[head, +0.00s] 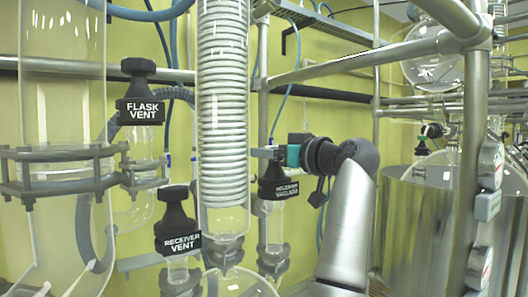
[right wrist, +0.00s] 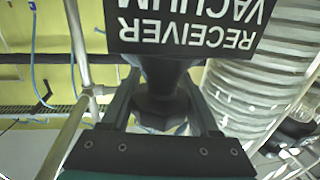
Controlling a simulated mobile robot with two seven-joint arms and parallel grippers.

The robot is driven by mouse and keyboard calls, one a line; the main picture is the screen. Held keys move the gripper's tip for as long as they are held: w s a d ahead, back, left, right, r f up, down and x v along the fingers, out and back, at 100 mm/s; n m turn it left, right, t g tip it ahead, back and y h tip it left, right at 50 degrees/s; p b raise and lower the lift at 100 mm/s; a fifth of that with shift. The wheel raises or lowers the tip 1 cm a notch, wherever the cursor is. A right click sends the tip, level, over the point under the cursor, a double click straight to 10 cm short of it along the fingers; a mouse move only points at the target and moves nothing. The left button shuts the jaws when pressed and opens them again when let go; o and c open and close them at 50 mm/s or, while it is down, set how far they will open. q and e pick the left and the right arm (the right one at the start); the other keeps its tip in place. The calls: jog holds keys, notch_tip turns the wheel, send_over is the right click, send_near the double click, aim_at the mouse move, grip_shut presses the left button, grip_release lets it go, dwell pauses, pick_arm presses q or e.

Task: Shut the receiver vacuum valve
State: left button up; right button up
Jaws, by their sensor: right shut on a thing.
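The receiver vacuum valve (head: 278,189) is a black valve with a black label reading "RECEIVER VACUUM", just right of the coiled glass condenser in the head view. Its label fills the top of the right wrist view, upside down, with the black knob (right wrist: 162,82) below it. My right gripper (head: 266,153) reaches in from the right at the top of this valve. In the right wrist view its two fingers (right wrist: 160,103) stand on either side of the knob, shut on it. The knob's top is partly hidden by the gripper in the head view. My left gripper is not in view.
The coiled glass condenser (head: 223,100) stands close left of the valve. The receiver vent valve (head: 177,225) and flask vent valve (head: 140,90) are further left. Metal frame rails (head: 362,62) cross above my right arm. A large steel vessel (head: 415,225) stands at right.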

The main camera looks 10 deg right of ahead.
jog(key=c, duration=0.5)
jog(key=shift+d+h, duration=0.1)
jog(key=shift+h, duration=0.2)
jog(key=shift+w+d+m+t+h, duration=0.1)
jog(key=shift+m+t+h, duration=0.4)
jog(key=shift+m+h, duration=0.3)
jog(key=shift+d+m+t+h, duration=0.15)
jog(key=shift+m+t+h, duration=0.15)
jog(key=shift+m+h, duration=0.6)
jog(key=m+h+p, duration=0.1)
jog(key=h, duration=0.1)
jog(key=m+h, duration=0.1)
jog(key=h, duration=0.1)
jog(key=d+m+h+p, duration=0.1)
jog(key=h, duration=0.1)
jog(key=shift+w+r+t+p, duration=0.1)
jog(key=shift+t+p, duration=0.2)
jog(key=shift+p, duration=0.05)
jog(key=shift+d+m+g+h+p, duration=0.2)
jog(key=shift+m+h+p, duration=0.1)
jog(key=shift+m+h, duration=0.55)
jog(key=shift+d+m+g+h+p, duration=0.2)
jog(key=shift+m+h, duration=0.35)
jog(key=shift+h, duration=0.6)
jog(key=shift+h, duration=0.3)
